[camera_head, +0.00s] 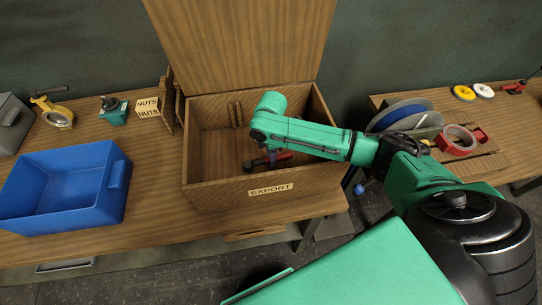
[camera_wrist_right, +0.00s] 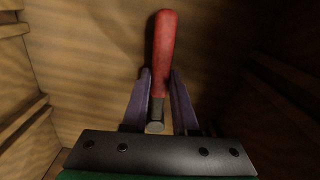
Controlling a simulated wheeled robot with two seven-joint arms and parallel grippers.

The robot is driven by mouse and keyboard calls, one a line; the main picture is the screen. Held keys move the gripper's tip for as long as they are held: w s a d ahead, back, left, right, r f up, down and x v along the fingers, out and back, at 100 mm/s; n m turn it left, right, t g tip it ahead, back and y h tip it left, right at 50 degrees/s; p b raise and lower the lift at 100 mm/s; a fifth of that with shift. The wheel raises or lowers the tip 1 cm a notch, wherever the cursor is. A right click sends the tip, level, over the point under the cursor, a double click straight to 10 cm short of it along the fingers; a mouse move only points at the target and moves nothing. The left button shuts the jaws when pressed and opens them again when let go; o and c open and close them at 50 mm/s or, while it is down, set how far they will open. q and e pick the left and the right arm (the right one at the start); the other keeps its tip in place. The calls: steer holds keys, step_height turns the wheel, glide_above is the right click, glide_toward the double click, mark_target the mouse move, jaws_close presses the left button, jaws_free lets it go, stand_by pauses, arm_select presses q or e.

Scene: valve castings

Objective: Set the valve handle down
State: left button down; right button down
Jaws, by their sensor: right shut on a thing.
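The valve handle (camera_wrist_right: 163,55) has a red grip and a grey metal end. In the right wrist view it lies between the two purple-grey fingers of my right gripper (camera_wrist_right: 160,105), which are shut on it. In the head view my right arm reaches down into the open wooden EXPORT crate (camera_head: 224,191). The red of the handle (camera_head: 284,156) shows inside the crate, beside my right gripper (camera_head: 255,163). The crate's wooden floor and walls surround it in the wrist view; I cannot tell whether the handle touches the floor. My left gripper is not in view.
The crate's lid (camera_head: 240,40) stands open at the back. A blue bin (camera_head: 62,219), a NUTS box (camera_head: 147,107), a green valve (camera_head: 113,110) and a yellow valve (camera_head: 55,113) are to the left. A right table holds tape (camera_head: 459,138) and discs (camera_head: 405,112).

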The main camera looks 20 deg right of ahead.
steer(key=c, duration=0.6)
jaws_free()
steer(key=shift+f, duration=0.1)
step_height(320, 180, up, 15)
steer(key=b, duration=0.2)
steer(key=shift+f, duration=0.2)
